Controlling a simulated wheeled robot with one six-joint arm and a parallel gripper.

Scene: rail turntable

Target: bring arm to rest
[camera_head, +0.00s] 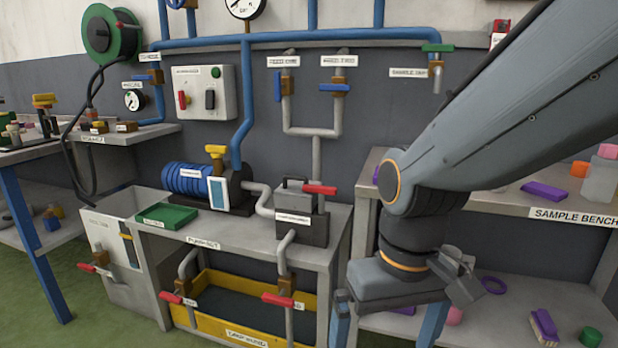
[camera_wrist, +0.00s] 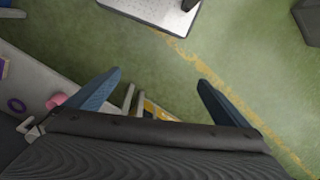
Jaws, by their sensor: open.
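My arm reaches down from the upper right in the head view, bent at an orange-ringed joint. My gripper (camera_head: 387,322) hangs low in front of the gap between the pump bench and the sample bench, with its two blue fingers spread apart. In the wrist view my gripper (camera_wrist: 158,82) is open, with nothing between the fingers but green floor and bench parts beyond. The fingertips are cut off at the bottom of the head view. I see no held object.
The pump bench (camera_head: 262,255) with a blue pump (camera_head: 188,178) and red-handled valves stands left of my gripper. The sample bench (camera_head: 480,190) is behind and right of it, bearing small coloured pieces. A yellow floor line (camera_wrist: 235,97) crosses open green floor.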

